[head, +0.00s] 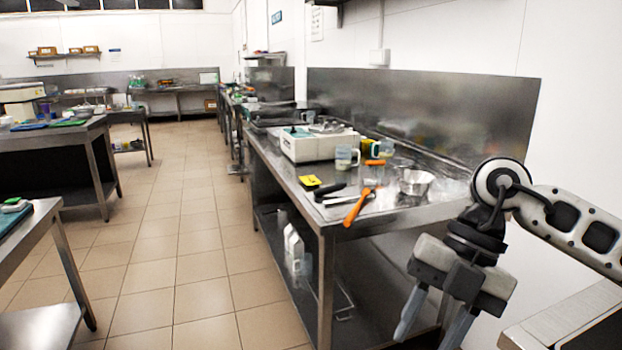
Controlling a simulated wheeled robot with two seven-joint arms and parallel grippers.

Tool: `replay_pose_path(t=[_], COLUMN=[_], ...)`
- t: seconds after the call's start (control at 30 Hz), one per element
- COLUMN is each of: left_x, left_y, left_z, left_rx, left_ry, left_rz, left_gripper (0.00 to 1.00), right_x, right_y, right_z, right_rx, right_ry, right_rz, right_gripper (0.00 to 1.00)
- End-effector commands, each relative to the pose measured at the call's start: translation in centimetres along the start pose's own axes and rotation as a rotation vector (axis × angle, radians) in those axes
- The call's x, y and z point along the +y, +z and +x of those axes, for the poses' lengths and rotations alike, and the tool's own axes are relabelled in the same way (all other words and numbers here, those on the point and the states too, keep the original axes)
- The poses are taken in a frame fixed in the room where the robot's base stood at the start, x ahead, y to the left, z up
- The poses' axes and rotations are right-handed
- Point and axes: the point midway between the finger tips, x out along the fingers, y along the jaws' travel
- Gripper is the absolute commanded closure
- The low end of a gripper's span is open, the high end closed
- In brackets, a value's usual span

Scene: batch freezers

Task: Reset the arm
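My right arm comes in from the right edge, bent at the wrist in front of the steel bench. My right gripper (428,335) points down at the bottom right, beside the bench's near right end. Its two fingers are apart, with nothing seen between them; one fingertip is cut off by the bottom edge. My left arm and gripper are not in view.
The steel bench (405,217) holds a white machine (318,146), measuring jugs (345,160), a metal bowl (414,181) and an orange-handled tool (356,207). The tiled floor (180,255) to the left is clear. Another table (28,232) stands at left.

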Motion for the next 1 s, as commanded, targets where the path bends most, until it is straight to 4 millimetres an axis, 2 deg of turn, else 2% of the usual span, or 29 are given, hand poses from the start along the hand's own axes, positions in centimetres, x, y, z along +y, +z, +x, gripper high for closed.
replay_pose_path(t=[0.03,0.13,0.4,0.57,0.67,0.77,0.83,0.93,1.0], left_x=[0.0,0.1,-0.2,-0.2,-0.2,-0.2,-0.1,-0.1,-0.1], left_y=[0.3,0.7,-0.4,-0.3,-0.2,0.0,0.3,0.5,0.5], left_z=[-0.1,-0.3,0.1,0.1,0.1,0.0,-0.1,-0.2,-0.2], left_rx=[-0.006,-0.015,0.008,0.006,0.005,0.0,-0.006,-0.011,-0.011], left_ry=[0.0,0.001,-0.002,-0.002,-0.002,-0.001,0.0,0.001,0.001], left_rz=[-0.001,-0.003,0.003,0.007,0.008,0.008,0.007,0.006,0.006], left_gripper=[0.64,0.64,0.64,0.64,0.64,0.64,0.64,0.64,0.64], right_x=[0.7,2.2,6.6,9.7,11.7,13.1,13.1,11.3,8.8], right_y=[-0.6,-1.8,-5.9,-8.5,-9.6,-8.7,-6.7,-2.5,0.7], right_z=[1.2,2.6,5.8,6.4,6.0,4.8,4.3,5.0,7.0], right_rx=[0.047,0.122,0.351,0.507,0.605,0.663,0.657,0.585,0.496], right_ry=[0.034,0.114,0.416,0.7,0.963,1.283,1.489,1.717,1.815], right_rz=[-0.028,-0.079,-0.19,-0.205,-0.154,-0.003,0.161,0.467,0.721], right_gripper=[0.61,0.61,0.61,0.61,0.61,0.61,0.61,0.61,0.61])
